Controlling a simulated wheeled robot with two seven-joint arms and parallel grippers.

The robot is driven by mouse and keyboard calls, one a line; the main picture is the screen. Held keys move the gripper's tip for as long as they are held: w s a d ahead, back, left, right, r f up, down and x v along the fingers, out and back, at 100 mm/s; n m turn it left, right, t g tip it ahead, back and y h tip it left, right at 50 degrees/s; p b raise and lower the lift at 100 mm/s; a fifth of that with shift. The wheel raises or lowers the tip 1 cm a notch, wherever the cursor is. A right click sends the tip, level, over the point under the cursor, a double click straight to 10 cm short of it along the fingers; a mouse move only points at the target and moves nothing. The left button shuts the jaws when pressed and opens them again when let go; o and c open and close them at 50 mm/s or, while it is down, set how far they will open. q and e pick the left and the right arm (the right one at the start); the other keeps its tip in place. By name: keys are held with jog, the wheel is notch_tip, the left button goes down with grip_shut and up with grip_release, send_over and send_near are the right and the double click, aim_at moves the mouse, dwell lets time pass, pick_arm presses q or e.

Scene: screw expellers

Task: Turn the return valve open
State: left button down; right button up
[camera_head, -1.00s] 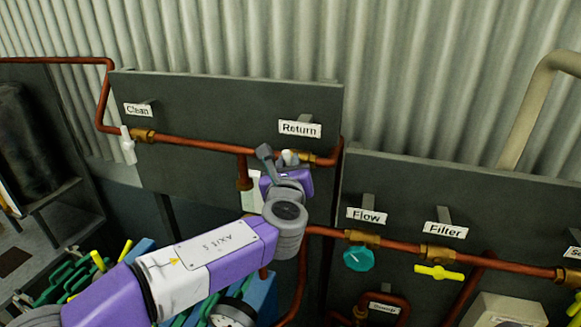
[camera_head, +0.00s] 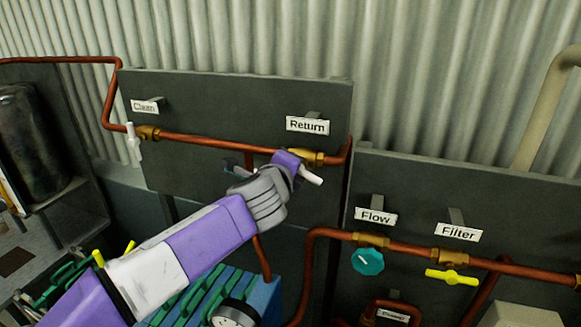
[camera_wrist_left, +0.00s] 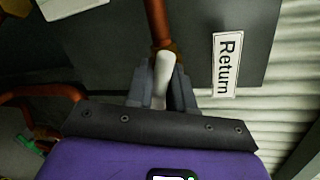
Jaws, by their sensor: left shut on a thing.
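The return valve is a brass fitting (camera_head: 305,157) on the copper pipe below the "Return" sign (camera_head: 307,125). Its white handle (camera_head: 311,176) sticks out toward the lower right past my left gripper (camera_head: 296,170). In the left wrist view the white handle (camera_wrist_left: 162,72) lies between the two grey fingers of my left gripper (camera_wrist_left: 163,90), which are shut on it. The brass and copper pipe is just beyond the fingertips there. My wrist hides part of the handle in the head view. My right gripper is not in view.
The clean valve (camera_head: 134,147) with a white handle is at the left on the same panel. A teal flow knob (camera_head: 367,262) and a yellow filter handle (camera_head: 452,277) are on the lower right panel. A gauge (camera_head: 234,314) sits below my arm.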

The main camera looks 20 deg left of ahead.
pick_arm(q)
jog(key=shift+a+f+n+h+b, duration=0.1)
jog(key=shift+f+n+h+b, duration=0.25)
jog(key=shift+n, duration=0.5)
jog(key=shift+f+n+h+b, duration=0.1)
jog(key=shift+n+h, duration=0.35)
jog(key=shift+n, duration=0.4)
jog(key=c, duration=1.1)
grip_release()
jog(key=shift+c, duration=0.2)
jog(key=v, duration=0.7)
jog(key=shift+s, duration=0.3)
